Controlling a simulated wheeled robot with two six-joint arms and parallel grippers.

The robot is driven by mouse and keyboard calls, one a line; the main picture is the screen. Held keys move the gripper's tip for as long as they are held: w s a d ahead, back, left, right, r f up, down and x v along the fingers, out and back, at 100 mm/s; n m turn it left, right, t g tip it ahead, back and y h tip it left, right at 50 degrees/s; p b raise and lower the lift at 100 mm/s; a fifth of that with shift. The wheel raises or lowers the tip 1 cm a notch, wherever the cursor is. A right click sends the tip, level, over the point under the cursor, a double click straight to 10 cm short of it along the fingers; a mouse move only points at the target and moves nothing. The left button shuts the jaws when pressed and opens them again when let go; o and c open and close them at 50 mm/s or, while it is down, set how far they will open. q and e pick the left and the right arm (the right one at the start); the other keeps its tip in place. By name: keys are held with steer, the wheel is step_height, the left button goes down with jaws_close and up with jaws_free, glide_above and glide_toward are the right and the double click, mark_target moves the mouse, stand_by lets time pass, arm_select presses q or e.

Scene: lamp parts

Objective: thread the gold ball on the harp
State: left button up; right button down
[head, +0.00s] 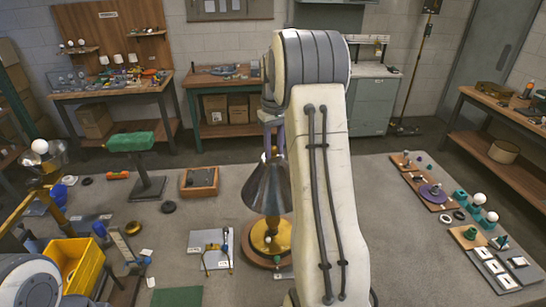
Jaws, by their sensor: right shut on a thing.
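The lamp stands near the middle of the table in the head view, with a dark cone shade (267,188) over a round brass base (262,238). My right gripper (272,148) points down at the top of the shade, partly behind my own right arm. It is shut at the shade's top, on what seems to be the gold ball, which is too small and covered to make out clearly. The harp is hidden by the shade and gripper, so I cannot tell whether ball and harp touch. My left gripper is out of view; only part of my left arm shows at the lower left.
A grey mat with tools (212,250) lies left of the lamp, and a wooden box (199,181) behind it. A yellow bin (82,262) and a green-topped stand (132,142) are at left. Boards with small parts line the right edge.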

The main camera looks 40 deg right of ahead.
steer(key=m, duration=0.2)
steer(key=m+p, duration=0.1)
steer(key=m, duration=0.1)
steer(key=shift+s+a+f, duration=0.1)
steer(key=shift+a+f, duration=0.1)
steer(key=shift+f, duration=0.05)
steer(key=shift+f+m, duration=0.1)
steer(key=shift+m, duration=0.8)
steer(key=m+p, duration=0.1)
steer(key=m, duration=0.2)
steer(key=shift+a+p, duration=0.15)
steer(key=shift+p, duration=0.25)
steer(key=m, duration=0.2)
steer(key=shift+m+p, duration=0.3)
steer(key=shift+m, duration=0.6)
